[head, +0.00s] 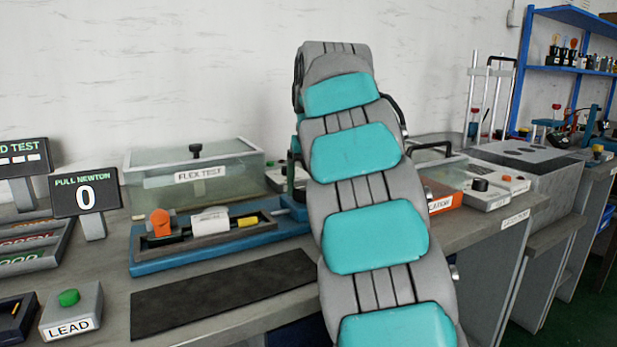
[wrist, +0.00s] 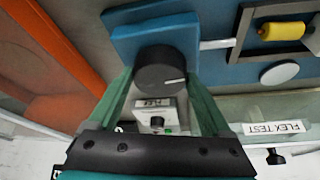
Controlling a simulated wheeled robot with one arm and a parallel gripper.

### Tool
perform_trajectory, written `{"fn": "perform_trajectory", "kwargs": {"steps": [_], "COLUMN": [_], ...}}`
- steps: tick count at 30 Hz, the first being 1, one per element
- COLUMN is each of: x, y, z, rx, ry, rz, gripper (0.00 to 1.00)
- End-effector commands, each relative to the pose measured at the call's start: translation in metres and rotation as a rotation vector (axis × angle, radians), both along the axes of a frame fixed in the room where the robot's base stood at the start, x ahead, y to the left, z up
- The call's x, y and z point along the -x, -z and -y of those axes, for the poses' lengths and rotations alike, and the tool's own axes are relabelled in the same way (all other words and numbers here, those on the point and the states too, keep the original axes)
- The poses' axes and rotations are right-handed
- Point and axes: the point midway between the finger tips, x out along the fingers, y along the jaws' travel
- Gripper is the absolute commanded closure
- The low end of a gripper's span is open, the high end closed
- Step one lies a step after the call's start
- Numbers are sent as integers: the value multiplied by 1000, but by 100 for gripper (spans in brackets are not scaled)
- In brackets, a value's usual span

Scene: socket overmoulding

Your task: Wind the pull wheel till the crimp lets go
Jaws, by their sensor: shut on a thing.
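The pull wheel (wrist: 166,70) is a black round knob with a white mark, on a blue block (wrist: 150,30) at the end of the pull tester. My gripper (wrist: 163,84) has its green fingers on either side of the wheel and is shut on it. In the head view the wheel and most of the gripper are hidden behind my arm. The tester's blue base (head: 160,262) carries an orange knob (head: 160,221), a white block (head: 210,222) and a yellow piece (head: 247,221). The pull newton display (head: 85,195) reads 0. I cannot make out the crimp.
A clear flex test box (head: 195,175) stands behind the tester. A dark mat (head: 220,290) lies in front of it. A lead box (head: 70,310) with a green button is at front left. Orange and white labelled boxes (head: 485,197) stand to the right of my arm.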

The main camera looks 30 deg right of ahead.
Motion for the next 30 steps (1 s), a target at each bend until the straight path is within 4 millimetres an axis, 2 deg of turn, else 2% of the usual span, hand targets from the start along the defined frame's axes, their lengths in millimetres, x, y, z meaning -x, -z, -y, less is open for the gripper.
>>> {"fn": "perform_trajectory", "kwargs": {"steps": [12,30], "x": [0,-1], "y": [-1,0], "z": [-1,-1], "rx": [0,0], "ry": [229,277], "rz": [-1,-1], "gripper": [73,73]}}
